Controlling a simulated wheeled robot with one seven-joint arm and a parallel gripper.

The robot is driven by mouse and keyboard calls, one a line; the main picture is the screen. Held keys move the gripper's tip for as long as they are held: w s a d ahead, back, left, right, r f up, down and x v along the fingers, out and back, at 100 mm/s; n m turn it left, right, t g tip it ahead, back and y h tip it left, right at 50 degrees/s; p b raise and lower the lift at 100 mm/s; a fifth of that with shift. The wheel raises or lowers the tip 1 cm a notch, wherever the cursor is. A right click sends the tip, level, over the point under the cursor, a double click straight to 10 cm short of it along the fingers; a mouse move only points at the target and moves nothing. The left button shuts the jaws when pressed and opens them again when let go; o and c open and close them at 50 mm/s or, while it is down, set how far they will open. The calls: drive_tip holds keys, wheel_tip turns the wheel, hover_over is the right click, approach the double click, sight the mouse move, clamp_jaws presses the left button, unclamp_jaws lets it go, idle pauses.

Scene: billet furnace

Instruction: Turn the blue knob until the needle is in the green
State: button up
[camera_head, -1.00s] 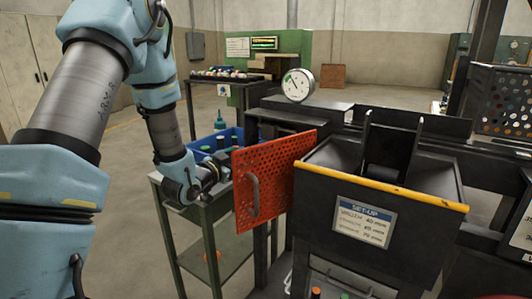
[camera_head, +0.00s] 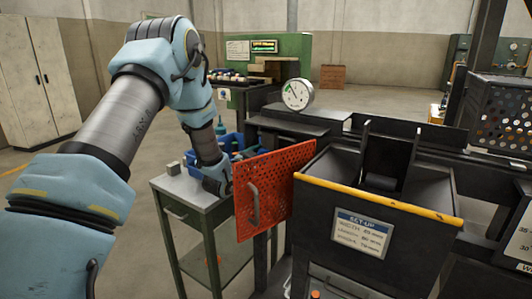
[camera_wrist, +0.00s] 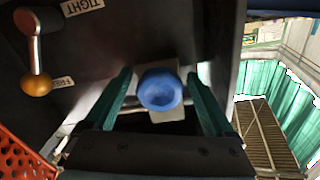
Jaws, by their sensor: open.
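The blue knob (camera_wrist: 160,90) shows in the wrist view, in front of a pale plate on a dark panel. My gripper (camera_wrist: 159,77) is open, with one green finger on each side of the knob and a visible gap to each. The round white gauge (camera_head: 297,95) stands on the dark machine in the head view. Its needle leans to the upper left, near a small green patch; whether it lies inside the green is too small to tell. In the head view my gripper and the knob are hidden behind the red perforated guard.
The red perforated guard (camera_head: 272,192) with a handle stands beside my wrist. In the wrist view an orange-tipped lever (camera_wrist: 35,62) is at the left, beside "TIGHT" and a second, partly readable label. A grey cart (camera_head: 187,196) with a blue bin (camera_head: 193,160) stands left of the guard.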

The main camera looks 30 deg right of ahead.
drive_tip(key=c, duration=1.4)
drive_tip(key=shift+f+b, duration=0.15)
drive_tip(key=shift+b, duration=0.2)
